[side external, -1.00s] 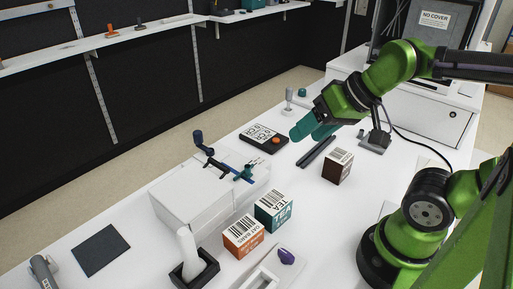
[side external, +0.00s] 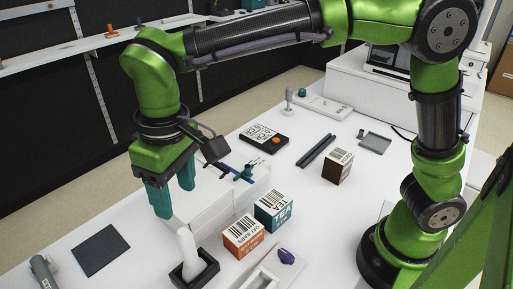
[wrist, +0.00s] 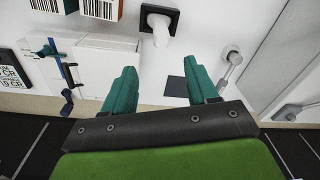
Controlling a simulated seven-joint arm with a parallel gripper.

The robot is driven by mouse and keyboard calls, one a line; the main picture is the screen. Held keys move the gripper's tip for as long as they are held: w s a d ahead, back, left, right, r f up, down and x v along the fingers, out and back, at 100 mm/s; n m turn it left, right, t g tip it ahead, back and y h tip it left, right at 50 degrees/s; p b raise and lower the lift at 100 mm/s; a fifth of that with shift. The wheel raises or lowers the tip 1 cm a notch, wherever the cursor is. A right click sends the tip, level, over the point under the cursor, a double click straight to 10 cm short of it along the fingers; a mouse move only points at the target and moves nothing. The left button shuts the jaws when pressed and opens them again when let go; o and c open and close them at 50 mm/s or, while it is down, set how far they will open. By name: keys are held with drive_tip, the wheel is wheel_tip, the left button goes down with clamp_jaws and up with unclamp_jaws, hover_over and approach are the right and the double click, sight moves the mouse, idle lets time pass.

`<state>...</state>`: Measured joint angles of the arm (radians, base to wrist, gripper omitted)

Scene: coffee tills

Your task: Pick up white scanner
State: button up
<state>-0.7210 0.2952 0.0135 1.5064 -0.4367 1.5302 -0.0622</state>
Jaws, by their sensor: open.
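The white scanner (side external: 187,244) stands upright in a square black holder (side external: 209,270) near the front of the white counter. It also shows in the wrist view (wrist: 160,30), top centre, with its dark holder (wrist: 174,14) around its base. My gripper (side external: 175,202) is open and empty, with teal fingers pointing down. In the side view it hangs above and behind the scanner, beside the white box. In the wrist view my gripper (wrist: 163,73) has its two fingers spread apart, with the scanner beyond the gap between them. The fingers do not appear to touch it.
A white box (side external: 190,215) with a blue-handled device stands close behind the scanner. An orange carton (side external: 243,240) and a teal tea carton (side external: 273,212) are to its right. A dark mat (side external: 101,250) and a grey handheld device (side external: 43,270) lie left, with bare counter between.

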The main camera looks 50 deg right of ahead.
sight(180, 231)
drive_tip(key=shift+h, duration=0.3)
drive_tip(key=f, duration=0.6)
drive_tip(key=a+f, duration=0.1)
drive_tip(key=f, duration=0.2)
drive_tip(key=shift+w+f, duration=0.15)
drive_tip(key=shift+f, duration=0.05)
drive_tip(key=shift+s+d+f, duration=0.1)
drive_tip(key=shift+s+f, duration=0.05)
drive_tip(key=shift+f, duration=1.2)
drive_tip(key=shift+s+d+f, duration=0.1)
drive_tip(key=shift+f, duration=1.25)
drive_tip(key=shift+c, duration=0.3)
clamp_jaws()
drive_tip(key=shift+r, duration=0.1)
